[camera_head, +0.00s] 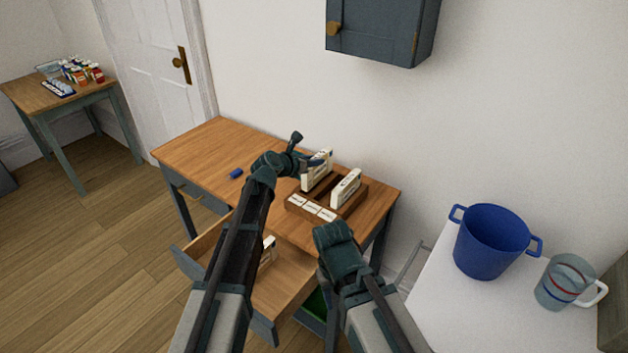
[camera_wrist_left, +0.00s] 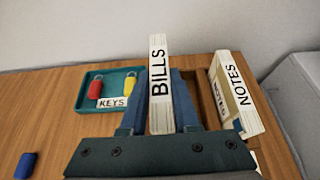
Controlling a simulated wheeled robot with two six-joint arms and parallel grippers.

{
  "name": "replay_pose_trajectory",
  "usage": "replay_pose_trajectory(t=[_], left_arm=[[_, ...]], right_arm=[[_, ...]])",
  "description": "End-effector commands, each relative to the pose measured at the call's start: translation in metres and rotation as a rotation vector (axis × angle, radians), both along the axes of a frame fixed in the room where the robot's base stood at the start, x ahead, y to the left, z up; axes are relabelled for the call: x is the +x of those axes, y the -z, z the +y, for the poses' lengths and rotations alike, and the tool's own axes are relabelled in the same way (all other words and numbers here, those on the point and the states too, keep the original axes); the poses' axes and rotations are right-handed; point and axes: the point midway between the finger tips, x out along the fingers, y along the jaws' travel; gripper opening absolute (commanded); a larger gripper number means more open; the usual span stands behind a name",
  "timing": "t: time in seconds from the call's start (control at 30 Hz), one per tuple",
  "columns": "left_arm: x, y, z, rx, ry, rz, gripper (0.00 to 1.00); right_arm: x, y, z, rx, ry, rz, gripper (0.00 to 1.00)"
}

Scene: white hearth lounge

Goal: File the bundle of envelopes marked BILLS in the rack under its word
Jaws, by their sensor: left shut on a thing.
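The white envelope bundle marked BILLS (camera_wrist_left: 159,88) stands upright between the fingers of my left gripper (camera_wrist_left: 160,105), which is shut on it. In the head view the bundle (camera_head: 316,178) is at the left part of the wooden rack (camera_head: 352,206). I cannot tell whether it touches the rack's floor. A bundle marked NOTES (camera_wrist_left: 236,92) stands in the rack's right part; it also shows in the head view (camera_head: 346,188). White labels (camera_head: 312,207) line the rack's front, too small to read. My right gripper (camera_head: 337,240) is near the table's front; its fingertips are hidden.
The wooden table (camera_head: 195,150) has an open drawer (camera_head: 285,290) with a white bundle (camera_head: 268,250) inside. A teal tray (camera_wrist_left: 87,104) marked KEYS holds red and yellow tags. A blue fob (camera_head: 236,173) lies left. A blue pot (camera_head: 492,240) and a jug (camera_head: 565,284) stand right.

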Motion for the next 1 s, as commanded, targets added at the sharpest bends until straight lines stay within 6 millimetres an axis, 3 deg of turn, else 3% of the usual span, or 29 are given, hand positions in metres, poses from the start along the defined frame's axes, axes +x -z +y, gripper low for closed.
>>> replay_pose_trajectory(t=[0.27,0.57,1.0], left_arm=[[0.000,0.009,0.000,0.000,0.000,0.000,0.00],[0.000,0.043,0.000,0.000,0.000,0.000,0.00],[0.000,0.045,0.000,0.000,0.000,0.000,0.00]], right_arm=[[0.000,0.009,0.000,0.000,0.000,0.000,0.50],[0.000,0.043,0.000,0.000,-0.001,0.000,0.50],[0.000,0.045,0.000,0.000,-0.001,0.000,0.50]])
